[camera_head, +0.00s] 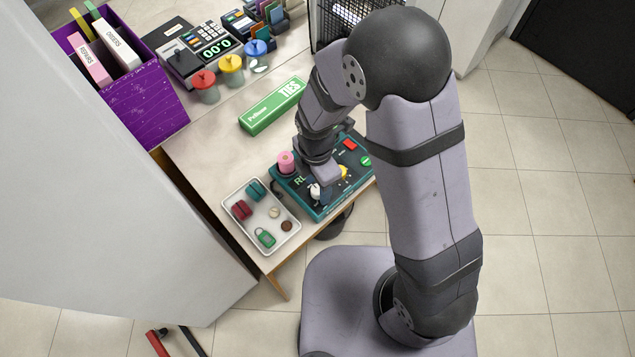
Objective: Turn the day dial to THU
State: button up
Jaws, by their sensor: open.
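A teal control box (318,212) lies on the front right of the counter. A red patch (350,145), a green round patch (366,161) and a small yellow part (344,171) show on its top. A small white and dark part (314,190) shows near its front edge. My gripper (321,181) points down over the middle of the box and is open. It hides part of the box top. I cannot make out a day dial or its THU mark for sure, nor whether my fingers touch anything.
A white tray (287,240) with small items sits left of the box, and a pink spool-like thing (286,162) stands at its left end. Colored-lid jars (205,86) and a purple bin (147,105) stand farther back.

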jog(key=c, duration=1.1)
jog(key=shift+o, duration=0.2)
